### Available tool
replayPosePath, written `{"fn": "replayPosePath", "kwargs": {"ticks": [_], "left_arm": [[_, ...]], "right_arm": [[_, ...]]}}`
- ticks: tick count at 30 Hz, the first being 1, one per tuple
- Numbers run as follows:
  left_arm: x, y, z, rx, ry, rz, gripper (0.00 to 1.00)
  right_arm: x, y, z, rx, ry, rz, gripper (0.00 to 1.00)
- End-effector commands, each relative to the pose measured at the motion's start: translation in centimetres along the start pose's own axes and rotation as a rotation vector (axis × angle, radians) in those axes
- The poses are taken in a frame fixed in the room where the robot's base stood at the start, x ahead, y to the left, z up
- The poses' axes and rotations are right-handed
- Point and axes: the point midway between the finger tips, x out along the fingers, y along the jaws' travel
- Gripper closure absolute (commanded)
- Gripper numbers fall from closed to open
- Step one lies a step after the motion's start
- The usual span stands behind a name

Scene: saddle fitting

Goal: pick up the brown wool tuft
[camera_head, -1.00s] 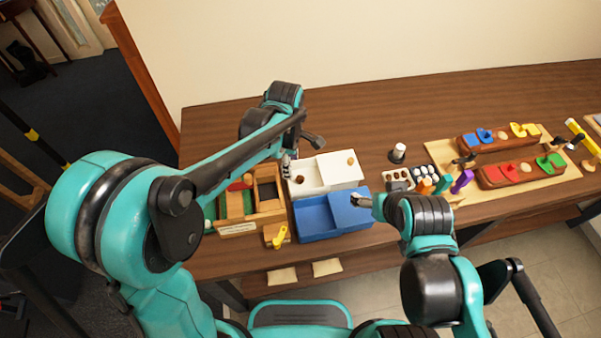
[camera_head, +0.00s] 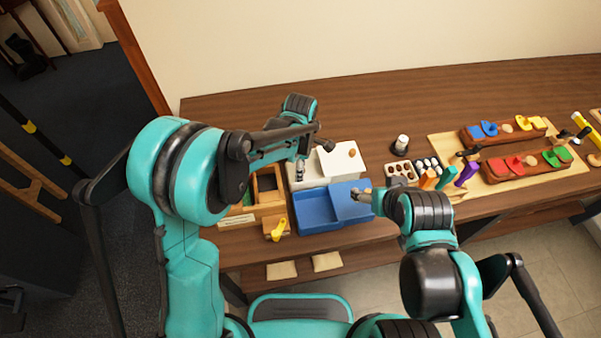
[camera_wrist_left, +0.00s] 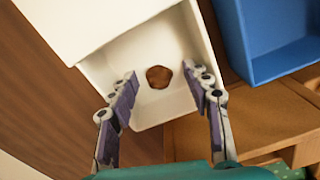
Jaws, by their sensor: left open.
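The brown wool tuft (camera_wrist_left: 158,77) is a small rounded brown clump on the floor of the open part of the white box (camera_wrist_left: 114,70). In the left wrist view my left gripper (camera_wrist_left: 160,71) is open, with one finger on each side of the tuft and a gap to both; I cannot tell its exact height above it. In the head view my left gripper (camera_head: 300,172) is over the left, open part of the white box (camera_head: 341,162) and hides the tuft. My right gripper (camera_head: 362,195) is above the right part of the blue box; its jaws are too small to judge.
The blue box (camera_head: 312,212) stands in front of the white box. A wooden tray (camera_head: 268,184) is left of them, with a yellow scoop (camera_head: 278,229) in front. Racks of coloured pieces (camera_head: 510,162) stand at the right. The back of the table is clear.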

Motion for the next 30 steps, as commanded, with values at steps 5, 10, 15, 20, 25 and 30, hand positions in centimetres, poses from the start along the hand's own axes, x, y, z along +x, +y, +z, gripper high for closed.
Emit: {"fn": "replayPosePath", "kwargs": {"ticks": [5,10,15,20,25,30], "left_arm": [[-0.1,0.0,0.0,0.000,0.000,0.000,0.67],[-0.1,0.0,0.0,0.000,0.000,0.000,0.95],[-0.1,0.0,0.0,0.000,0.000,0.000,0.96],[-0.3,0.0,0.0,0.000,0.000,0.000,0.96],[-1.8,0.0,0.0,0.000,0.000,0.000,0.96],[-4.9,0.0,0.0,0.000,0.000,0.000,0.96]], "right_arm": [[-0.1,0.0,-0.1,0.000,0.000,0.000,0.22],[-0.1,0.0,-0.1,0.000,0.000,0.000,0.22],[-0.1,0.0,-0.1,0.000,0.000,0.000,0.22],[-0.1,0.0,-0.1,0.000,0.000,0.000,0.22],[-0.6,0.0,-0.5,0.000,0.000,0.000,0.22],[-1.7,0.0,-1.2,0.000,0.000,0.000,0.22]]}}
